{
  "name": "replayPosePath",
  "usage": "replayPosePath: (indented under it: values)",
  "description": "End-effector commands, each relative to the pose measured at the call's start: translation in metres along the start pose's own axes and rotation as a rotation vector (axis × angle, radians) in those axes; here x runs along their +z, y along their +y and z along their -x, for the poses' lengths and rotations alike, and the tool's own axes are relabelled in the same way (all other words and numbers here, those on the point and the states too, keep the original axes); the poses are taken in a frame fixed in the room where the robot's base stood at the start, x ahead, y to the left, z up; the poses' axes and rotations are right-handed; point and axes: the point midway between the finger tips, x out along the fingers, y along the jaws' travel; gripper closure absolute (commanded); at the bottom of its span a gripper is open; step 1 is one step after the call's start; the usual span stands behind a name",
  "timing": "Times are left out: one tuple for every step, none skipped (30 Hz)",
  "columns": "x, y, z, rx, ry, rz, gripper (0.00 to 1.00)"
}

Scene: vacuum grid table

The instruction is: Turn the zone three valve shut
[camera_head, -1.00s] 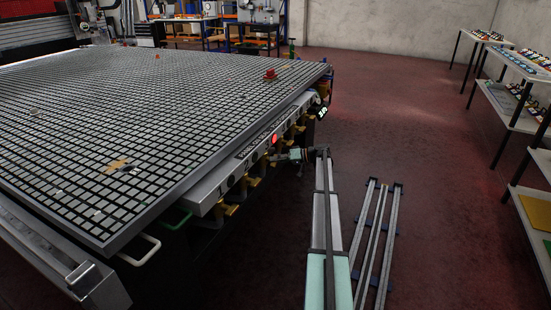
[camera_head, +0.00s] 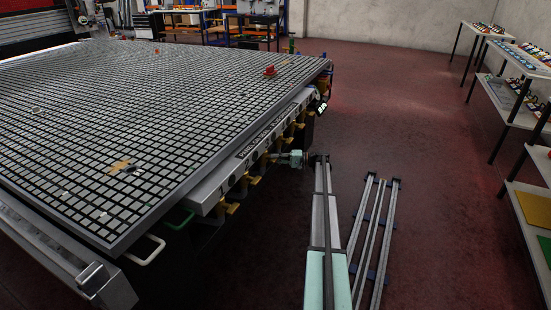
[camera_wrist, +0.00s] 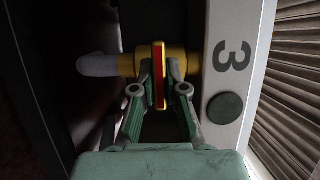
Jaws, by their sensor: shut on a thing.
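The zone three valve shows in the wrist view as a yellow body (camera_wrist: 192,64) with a lever (camera_wrist: 158,75) that has a red face and yellow edges. The lever stands upright in that picture, across the pipe line. A white panel beside it carries a black "3" (camera_wrist: 232,57). My gripper (camera_wrist: 160,80) is shut on the lever, one finger on each side. In the head view my gripper (camera_head: 278,160) is at the table's side edge, among the row of yellow valves (camera_head: 252,180); the held lever cannot be made out there.
The grid table (camera_head: 145,222) fills the left, with a red object (camera_head: 269,71) and a tan piece (camera_head: 120,166) on top. A green handle (camera_head: 181,220) and white handle (camera_head: 148,251) stick out at its side. Floor rails (camera_head: 376,235) lie to the right.

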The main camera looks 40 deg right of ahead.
Motion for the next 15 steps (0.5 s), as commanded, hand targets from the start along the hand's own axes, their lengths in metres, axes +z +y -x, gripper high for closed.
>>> replayPosePath:
  values:
    - [0.0003, -0.0001, -0.0003, -0.003, -0.001, -0.006, 1.00]
    - [0.0003, -0.0001, -0.0003, -0.004, -0.001, -0.008, 1.00]
    - [0.0003, 0.0000, -0.0003, -0.005, -0.001, -0.011, 1.00]
    - [0.0003, 0.0000, -0.0003, -0.005, -0.001, -0.012, 1.00]
    - [0.0003, 0.0001, -0.0003, -0.006, -0.001, -0.013, 1.00]
    - [0.0003, 0.0001, -0.0004, -0.006, -0.001, -0.014, 1.00]
    - [0.0003, 0.0001, -0.0004, -0.006, -0.001, -0.014, 1.00]
    - [0.0003, 0.0001, -0.0003, -0.006, -0.001, -0.014, 1.00]
    - [0.0003, 0.0001, -0.0004, -0.006, -0.001, -0.014, 1.00]
    - [0.0004, 0.0001, -0.0004, -0.006, -0.001, -0.014, 1.00]
    - [0.0004, 0.0001, -0.0004, -0.006, -0.001, -0.014, 1.00]
    - [0.0004, 0.0001, -0.0004, -0.005, -0.001, -0.013, 1.00]
    - [0.0003, 0.0001, -0.0004, -0.005, -0.001, -0.013, 1.00]
    - [0.0003, 0.0001, -0.0004, -0.005, -0.001, -0.013, 1.00]
    - [0.0003, 0.0001, -0.0004, -0.005, -0.001, -0.013, 0.77]
